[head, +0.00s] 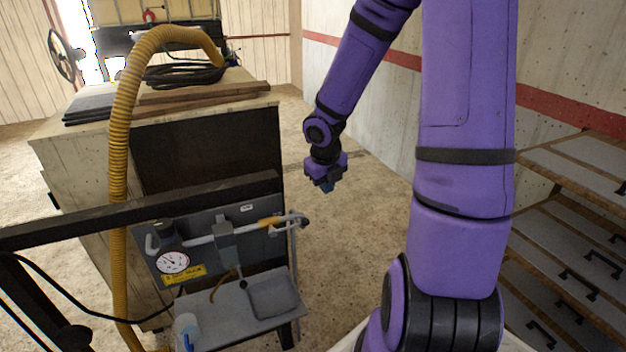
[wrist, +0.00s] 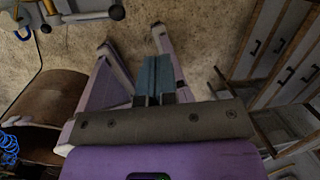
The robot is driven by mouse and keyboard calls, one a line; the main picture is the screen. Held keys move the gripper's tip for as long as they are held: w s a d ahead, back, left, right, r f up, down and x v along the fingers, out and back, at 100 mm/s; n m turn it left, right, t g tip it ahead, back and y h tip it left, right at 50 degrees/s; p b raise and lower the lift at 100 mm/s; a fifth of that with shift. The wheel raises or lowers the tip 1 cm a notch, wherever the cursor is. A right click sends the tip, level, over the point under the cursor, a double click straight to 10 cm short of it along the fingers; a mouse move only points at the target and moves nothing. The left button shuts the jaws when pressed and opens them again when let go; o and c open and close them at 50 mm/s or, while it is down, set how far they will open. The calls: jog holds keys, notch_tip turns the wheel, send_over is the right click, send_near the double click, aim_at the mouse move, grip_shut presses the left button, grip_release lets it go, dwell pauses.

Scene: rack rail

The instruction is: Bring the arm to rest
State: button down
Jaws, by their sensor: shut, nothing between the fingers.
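My purple arm (head: 465,120) reaches up and over from the lower right, then hangs down near the middle of the head view. My gripper (head: 326,186) points downward over open floor, to the right of the grey bench unit, and touches nothing. In the wrist view my gripper (wrist: 157,75) shows its two blue-grey fingers side by side, closed together with nothing between them. The floor (wrist: 140,20) lies beyond the fingertips.
A grey panel with a pressure gauge (head: 173,262) and pipe stands at lower left, under a black rail (head: 150,208). A yellow hose (head: 122,130) arches over the wooden cabinet (head: 205,160). Drawers (head: 575,255) stand at right. Floor (head: 365,200) between them is clear.

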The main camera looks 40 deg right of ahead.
jog(key=s+a+r+m+t+h, duration=0.1)
jog(key=s+a+r+m, duration=0.25)
jog(key=r+m, duration=0.5)
jog(key=s+a+r+m+h, duration=0.1)
jog(key=s+a+r+m, duration=0.25)
jog(key=r+m, duration=0.45)
jog(key=s+a+r+m+t+y, duration=0.1)
jog(key=s+a+r+m, duration=0.3)
jog(key=m, duration=0.5)
jog(key=s+a+r+m+t+y, duration=0.2)
jog(key=s+a+r+m, duration=0.2)
jog(key=s+m, duration=0.3)
jog(key=shift+s+a+r+m+y, duration=0.2)
jog(key=shift+s+a+m+y, duration=0.2)
jog(key=shift+m, duration=0.75)
